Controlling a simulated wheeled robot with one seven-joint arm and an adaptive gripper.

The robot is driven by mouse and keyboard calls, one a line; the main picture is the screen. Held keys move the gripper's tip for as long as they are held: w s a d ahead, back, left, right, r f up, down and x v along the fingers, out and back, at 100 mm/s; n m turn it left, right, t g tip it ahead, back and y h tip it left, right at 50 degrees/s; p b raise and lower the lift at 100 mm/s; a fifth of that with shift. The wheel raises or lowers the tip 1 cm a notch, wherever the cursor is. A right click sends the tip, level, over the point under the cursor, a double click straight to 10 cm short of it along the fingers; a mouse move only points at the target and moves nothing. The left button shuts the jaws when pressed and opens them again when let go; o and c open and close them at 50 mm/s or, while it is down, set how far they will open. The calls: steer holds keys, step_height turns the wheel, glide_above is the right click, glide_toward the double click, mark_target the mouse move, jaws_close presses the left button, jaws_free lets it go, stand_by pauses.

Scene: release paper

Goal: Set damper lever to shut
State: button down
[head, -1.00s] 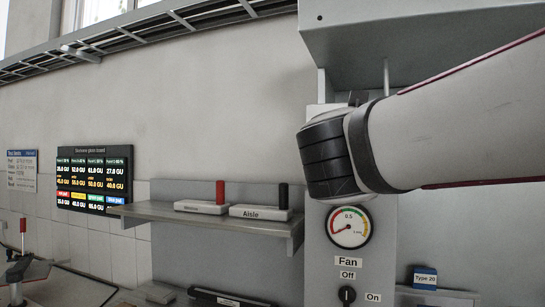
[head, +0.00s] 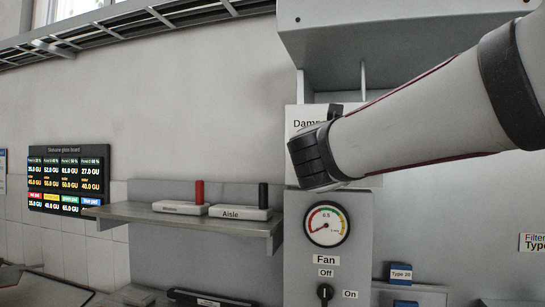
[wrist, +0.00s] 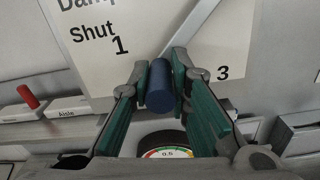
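The damper lever has a blue cylindrical knob (wrist: 160,86) on a thin grey rod (wrist: 196,27) that slants up to the right in the wrist view. My gripper (wrist: 161,78) has its teal-padded fingers close against both sides of the knob. The white damper plate (wrist: 140,38) behind it reads "Shut" and "1" on the left and "3" on the right. The knob sits between these two numbers, below the plate's middle. In the head view my wrist hides the lever and fingers, and only part of the damper plate (head: 301,114) shows.
The fan panel below has a round gauge (head: 326,223) and a black fan switch (head: 325,293). A shelf (head: 180,217) at left holds a red-handled block (head: 181,207) and a black-handled Aisle block (head: 241,212). A grey hood (head: 380,40) hangs overhead.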

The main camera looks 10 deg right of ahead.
steer(key=shift+a+r, duration=0.1)
steer(key=shift+r, duration=0.05)
steer(key=shift+w+a+r+m+b, duration=0.2)
steer(key=shift+a+r+m+b, duration=0.35)
steer(key=shift+r+m, duration=0.85)
steer(key=shift+w+a+r+m+b, duration=0.3)
steer(key=shift+r+m+b, duration=0.7)
steer(key=shift+m, duration=0.75)
steer(key=shift+w+a+r+m+b, duration=0.1)
steer(key=shift+a+r+m+b, duration=0.4)
steer(key=shift+r+m, duration=1)
steer(key=c, duration=1.5)
jaws_free()
steer(key=shift+f, duration=0.1)
